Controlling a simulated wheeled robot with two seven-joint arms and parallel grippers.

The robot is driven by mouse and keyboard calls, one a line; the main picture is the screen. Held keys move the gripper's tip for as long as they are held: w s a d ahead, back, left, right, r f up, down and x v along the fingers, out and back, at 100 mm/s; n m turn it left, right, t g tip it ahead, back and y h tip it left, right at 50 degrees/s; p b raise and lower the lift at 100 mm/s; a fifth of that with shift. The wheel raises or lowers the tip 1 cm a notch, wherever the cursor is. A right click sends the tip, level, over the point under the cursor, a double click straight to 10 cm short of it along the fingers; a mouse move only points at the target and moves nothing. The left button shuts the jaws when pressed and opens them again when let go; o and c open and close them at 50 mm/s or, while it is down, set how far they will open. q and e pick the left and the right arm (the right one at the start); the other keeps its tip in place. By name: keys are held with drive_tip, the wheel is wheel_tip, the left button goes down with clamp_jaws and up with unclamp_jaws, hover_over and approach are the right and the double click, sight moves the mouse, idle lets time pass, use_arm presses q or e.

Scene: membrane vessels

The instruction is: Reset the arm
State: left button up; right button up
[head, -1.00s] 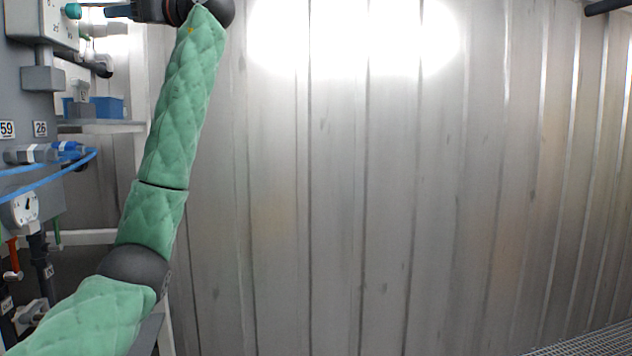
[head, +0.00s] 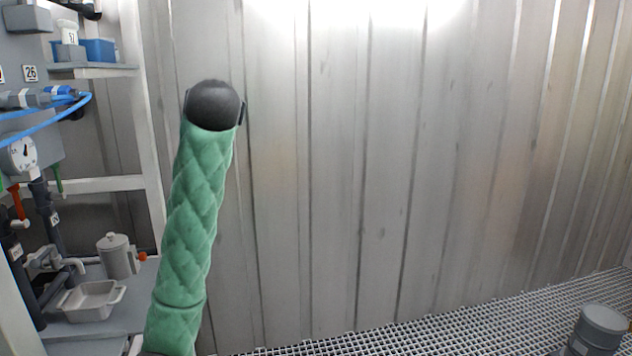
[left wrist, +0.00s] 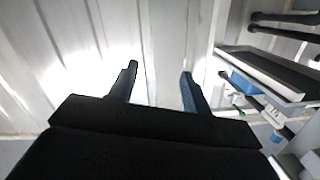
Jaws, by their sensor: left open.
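My left arm (head: 192,215), in a green quilted sleeve with a dark rounded joint at its top, rises in front of the corrugated metal wall in the head view. Its gripper does not show in the head view. In the left wrist view my left gripper (left wrist: 158,82) has its two dark fingers spread apart with nothing between them. Behind the fingers are pale wall panels and bright glare. My right gripper is in neither view.
At the left stands a rack with a shelf (head: 95,72) holding a blue bin (head: 98,50), a dial gauge (head: 20,157) and blue tubing. A grey tray (head: 90,302) and a lidded jug (head: 117,256) sit lower. A grey drum (head: 600,328) stands on the grating (head: 450,318).

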use_arm(q)
drive_tip(key=s+d+f+m+g+h, duration=0.15)
drive_tip(key=s+f, duration=0.35)
drive_tip(key=f, duration=0.8)
drive_tip(key=s+d+f+m+g+h, duration=0.1)
drive_tip(key=s+d+f+g+h, duration=0.3)
drive_tip(key=f, duration=1)
drive_tip(key=s+d+f+m+t+h, duration=0.15)
drive_tip(key=s+f, duration=0.45)
drive_tip(key=f, duration=0.7)
drive_tip(key=s+f+n+g, duration=0.1)
drive_tip(key=s+f+g, duration=0.8)
drive_tip(key=s+f, duration=2.4)
drive_tip(key=s, duration=0.2)
drive_tip(key=shift+s+d+f+g, duration=0.3)
drive_tip(key=shift+d+f+g, duration=0.05)
drive_tip(key=shift+f+g, duration=0.05)
drive_tip(key=shift+n, duration=0.3)
